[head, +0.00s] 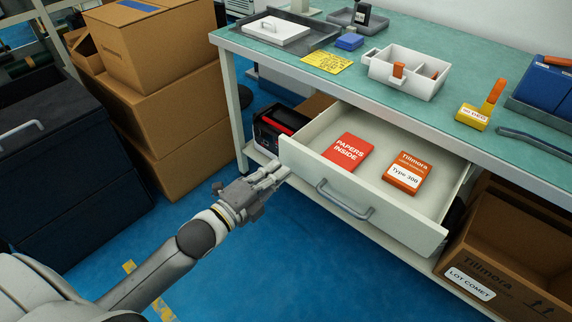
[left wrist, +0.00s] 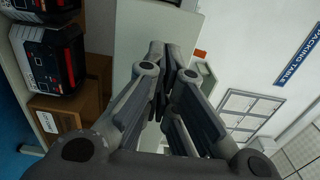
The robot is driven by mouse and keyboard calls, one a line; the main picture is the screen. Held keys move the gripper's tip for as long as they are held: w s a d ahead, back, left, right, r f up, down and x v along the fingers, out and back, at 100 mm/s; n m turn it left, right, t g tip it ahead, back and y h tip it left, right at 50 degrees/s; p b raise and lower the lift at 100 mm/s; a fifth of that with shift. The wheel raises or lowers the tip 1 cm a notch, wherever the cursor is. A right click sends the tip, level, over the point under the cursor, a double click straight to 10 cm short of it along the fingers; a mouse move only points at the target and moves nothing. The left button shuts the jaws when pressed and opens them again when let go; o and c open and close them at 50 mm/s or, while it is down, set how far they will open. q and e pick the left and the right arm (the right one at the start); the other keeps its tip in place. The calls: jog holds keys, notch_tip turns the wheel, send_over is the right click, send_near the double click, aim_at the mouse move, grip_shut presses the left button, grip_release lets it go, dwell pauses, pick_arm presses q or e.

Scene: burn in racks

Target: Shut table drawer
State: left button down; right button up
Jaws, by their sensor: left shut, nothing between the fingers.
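The table drawer (head: 378,178) is pulled out from under the green-topped table (head: 402,92). A red "Papers inside" booklet (head: 348,152) and an orange "Tillmora Type 300" box (head: 407,173) lie in it. Its front carries a grey bar handle (head: 345,201). My left gripper (head: 279,172) is shut and empty, with its fingertips by the left end of the drawer front; I cannot tell whether they touch. In the left wrist view the shut fingers (left wrist: 168,62) point at a pale panel (left wrist: 128,40), apparently the drawer front. My right gripper is not in view.
Cardboard boxes (head: 170,95) and a dark cabinet (head: 70,160) stand at the left. A red and black case (head: 277,128) sits on the lower shelf left of the drawer. An open carton (head: 505,245) is at the lower right. Blue floor in front of the drawer is clear.

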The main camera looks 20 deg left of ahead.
aim_at(294, 158)
pick_arm(q)
jog(key=shift+x, duration=1.05)
jog(key=shift+w+d, duration=0.25)
jog(key=shift+w, duration=0.4)
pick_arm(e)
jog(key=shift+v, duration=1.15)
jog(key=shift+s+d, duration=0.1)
